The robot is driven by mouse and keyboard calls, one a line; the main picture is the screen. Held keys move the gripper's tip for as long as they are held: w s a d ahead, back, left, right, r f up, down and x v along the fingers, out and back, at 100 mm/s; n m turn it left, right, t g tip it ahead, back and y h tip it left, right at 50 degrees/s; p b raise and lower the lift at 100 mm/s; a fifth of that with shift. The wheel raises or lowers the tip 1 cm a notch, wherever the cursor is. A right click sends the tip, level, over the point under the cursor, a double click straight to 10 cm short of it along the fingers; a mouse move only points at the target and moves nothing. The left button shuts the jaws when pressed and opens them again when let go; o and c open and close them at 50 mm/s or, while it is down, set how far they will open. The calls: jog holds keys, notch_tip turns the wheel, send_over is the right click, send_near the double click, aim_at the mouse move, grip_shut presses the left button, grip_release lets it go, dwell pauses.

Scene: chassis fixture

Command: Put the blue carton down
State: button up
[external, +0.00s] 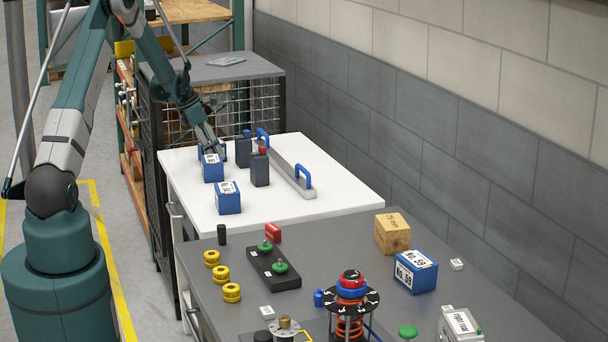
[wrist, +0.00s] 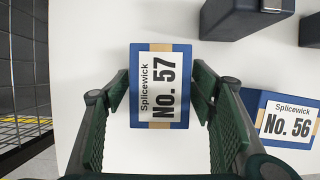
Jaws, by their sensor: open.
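A blue carton labelled No. 57 (wrist: 162,88) lies on the white tabletop (wrist: 80,25), between the two fingers of my gripper (wrist: 161,92). The fingers are open, and in the wrist view a narrow gap shows on each side of the carton. In the external view my gripper (external: 211,148) is low over the far left of the white table and partly hides that carton. A second blue carton, No. 56 (wrist: 288,119), lies to the right in the wrist view. In the external view two blue cartons (external: 213,172) (external: 228,202) stand nearer the camera on the white table.
Dark grey blocks (external: 260,171) (wrist: 242,20) stand close by. A grey bar with blue handles (external: 290,170) lies behind them. The grey bench (external: 340,245) in front holds a blue No. 59 carton (external: 415,271), a tan box (external: 392,235) and yellow rings (external: 221,275). The white table's front right is clear.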

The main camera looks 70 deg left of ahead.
jog(key=shift+r, duration=0.1)
jog(key=shift+v, duration=6)
